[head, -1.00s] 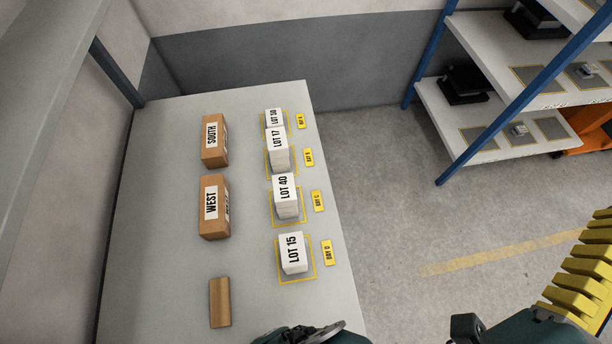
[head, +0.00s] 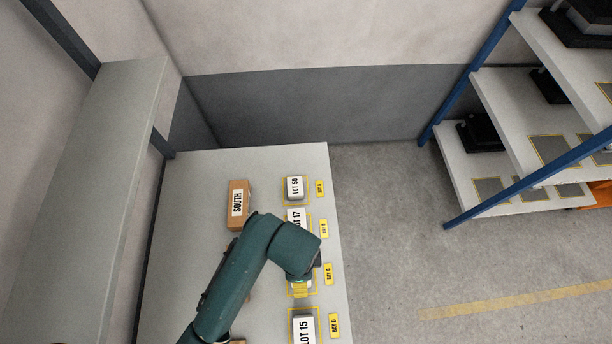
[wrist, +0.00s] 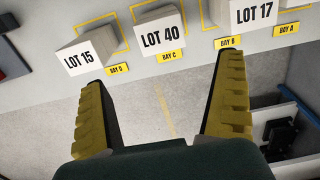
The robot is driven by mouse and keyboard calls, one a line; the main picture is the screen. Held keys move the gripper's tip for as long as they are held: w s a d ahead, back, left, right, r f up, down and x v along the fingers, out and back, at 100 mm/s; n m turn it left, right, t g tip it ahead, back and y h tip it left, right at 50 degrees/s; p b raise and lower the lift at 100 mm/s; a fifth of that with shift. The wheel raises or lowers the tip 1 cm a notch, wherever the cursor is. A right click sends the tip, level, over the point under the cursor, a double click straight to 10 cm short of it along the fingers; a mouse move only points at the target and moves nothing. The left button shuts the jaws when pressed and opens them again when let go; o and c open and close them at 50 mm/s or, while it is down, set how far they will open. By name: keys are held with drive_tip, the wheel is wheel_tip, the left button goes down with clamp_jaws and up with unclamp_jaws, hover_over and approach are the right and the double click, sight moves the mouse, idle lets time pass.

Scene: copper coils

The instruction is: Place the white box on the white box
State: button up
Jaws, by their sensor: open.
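White boxes stand in a row on the grey table: LOT 50 (head: 295,187), LOT 17 (head: 296,216) and LOT 15 (head: 304,328). My arm hides LOT 40 in the head view. The wrist view shows LOT 15 (wrist: 87,54), LOT 40 (wrist: 158,35) and LOT 17 (wrist: 254,15). LOT 40 lies beyond the space between my fingers, apart from them. My gripper (wrist: 163,72) is open and empty, with its yellow ribbed fingers wide apart. In the head view my gripper (head: 301,288) is over the Bay C area, partly hidden by my arm.
Brown SOUTH box (head: 238,204) stands left of the white row; the other brown boxes are mostly hidden by my arm. Yellow bay labels (head: 327,274) lie along the table's right edge. Blue-framed shelves (head: 497,160) stand at the right. Open floor lies between.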

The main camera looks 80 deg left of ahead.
wheel_tip(320, 180, down, 16)
drive_tip(key=shift+f, duration=0.15)
drive_tip(key=shift+c, duration=0.4)
drive_tip(key=c, duration=1)
